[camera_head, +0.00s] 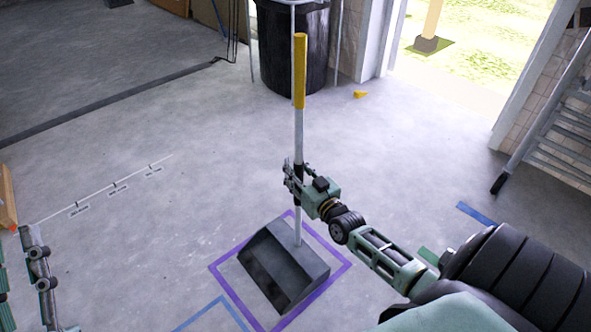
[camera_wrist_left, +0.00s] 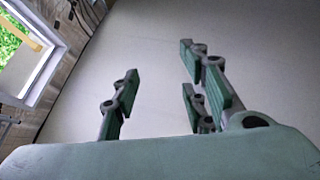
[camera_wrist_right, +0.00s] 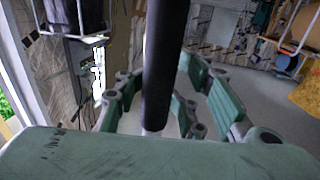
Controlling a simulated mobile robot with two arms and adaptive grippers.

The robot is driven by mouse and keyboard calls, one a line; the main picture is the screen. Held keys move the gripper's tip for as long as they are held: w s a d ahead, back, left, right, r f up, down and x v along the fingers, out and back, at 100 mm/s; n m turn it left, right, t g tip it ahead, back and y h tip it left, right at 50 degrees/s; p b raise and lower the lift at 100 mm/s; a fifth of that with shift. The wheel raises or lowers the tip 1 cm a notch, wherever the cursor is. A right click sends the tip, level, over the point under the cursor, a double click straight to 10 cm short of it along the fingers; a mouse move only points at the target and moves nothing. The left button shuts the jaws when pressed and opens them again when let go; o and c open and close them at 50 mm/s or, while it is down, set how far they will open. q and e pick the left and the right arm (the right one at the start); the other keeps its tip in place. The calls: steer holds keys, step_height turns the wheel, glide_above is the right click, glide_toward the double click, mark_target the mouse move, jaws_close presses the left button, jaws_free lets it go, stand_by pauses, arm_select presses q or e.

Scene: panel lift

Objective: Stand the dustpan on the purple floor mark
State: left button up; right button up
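The dustpan (camera_head: 285,267) is dark grey with a long upright handle and a yellow top grip. Its pan appears to rest on the floor, inside the square purple floor mark (camera_head: 338,277). My right gripper (camera_head: 297,180) is around the middle of the handle. In the right wrist view the dark handle (camera_wrist_right: 163,65) passes between the fingers, which look spread with gaps beside it. My left gripper (camera_wrist_left: 160,95) is open and empty in its wrist view. Part of it shows at the lower left of the head view.
A blue outline (camera_head: 212,312) lies just left of the purple mark. A black bin (camera_head: 290,45) stands behind, with a small yellow wedge (camera_head: 360,94) near it. A metal rack (camera_head: 555,125) is at the right. The floor around the dustpan is mostly clear.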

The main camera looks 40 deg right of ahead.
steer(key=shift+o, duration=0.9)
